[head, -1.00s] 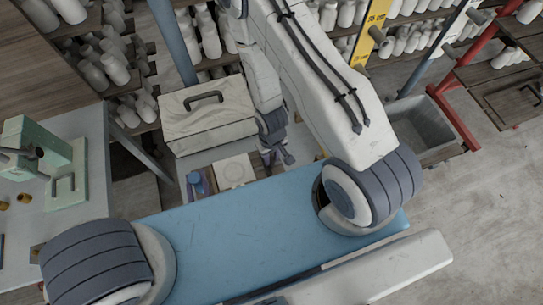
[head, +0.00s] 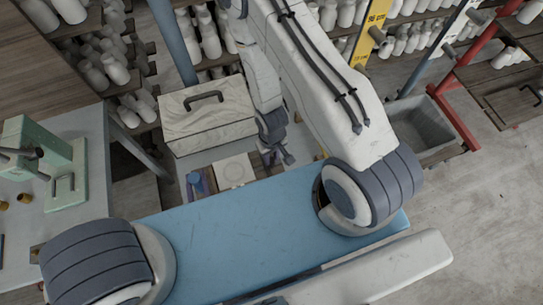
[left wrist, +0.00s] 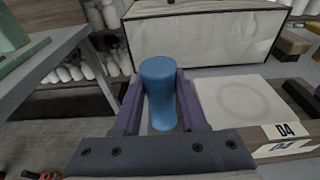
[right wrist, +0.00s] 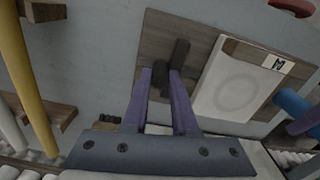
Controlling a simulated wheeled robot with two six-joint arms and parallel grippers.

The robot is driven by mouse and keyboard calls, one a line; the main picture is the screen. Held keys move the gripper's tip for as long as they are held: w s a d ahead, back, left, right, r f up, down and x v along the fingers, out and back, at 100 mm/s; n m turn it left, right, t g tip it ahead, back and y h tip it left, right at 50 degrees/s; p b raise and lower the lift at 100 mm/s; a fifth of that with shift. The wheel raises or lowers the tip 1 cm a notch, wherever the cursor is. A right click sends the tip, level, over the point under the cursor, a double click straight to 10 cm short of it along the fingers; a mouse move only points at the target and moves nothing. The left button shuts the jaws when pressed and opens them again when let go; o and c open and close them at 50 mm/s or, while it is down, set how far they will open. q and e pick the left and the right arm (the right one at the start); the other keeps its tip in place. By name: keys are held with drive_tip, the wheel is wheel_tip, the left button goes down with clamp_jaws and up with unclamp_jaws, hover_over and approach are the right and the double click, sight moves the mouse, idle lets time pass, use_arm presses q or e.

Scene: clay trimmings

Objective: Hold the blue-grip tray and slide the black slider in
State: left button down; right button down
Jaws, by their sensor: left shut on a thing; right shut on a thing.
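My left gripper (left wrist: 160,110) is shut on the upright blue grip (left wrist: 158,82) of the tray. The tray's pale square plate (left wrist: 243,100) has a faint ring on it and lies just right of the grip. My right gripper (right wrist: 163,95) is shut on the black slider (right wrist: 181,53), over a brown wooden board (right wrist: 200,35) beside the pale plate. The fingers partly hide the slider, so I cannot tell how far in it is. In the head view, the plate (head: 234,171) shows between my left gripper (head: 203,186) and my right gripper (head: 276,156).
A pale box with a dark handle (head: 207,115) stands behind the tray. A green machine (head: 45,160) stands on a table at left. Shelves of white bottles (head: 210,35) and a grey bin (head: 418,125) are further back.

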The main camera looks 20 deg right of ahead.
use_arm(q)
drive_tip(key=shift+f, duration=0.2)
use_arm(e)
drive_tip(key=shift+a, duration=2.05)
drive_tip(key=c, duration=0.7)
unclamp_jaws()
wheel_tip(320, 180, up, 12)
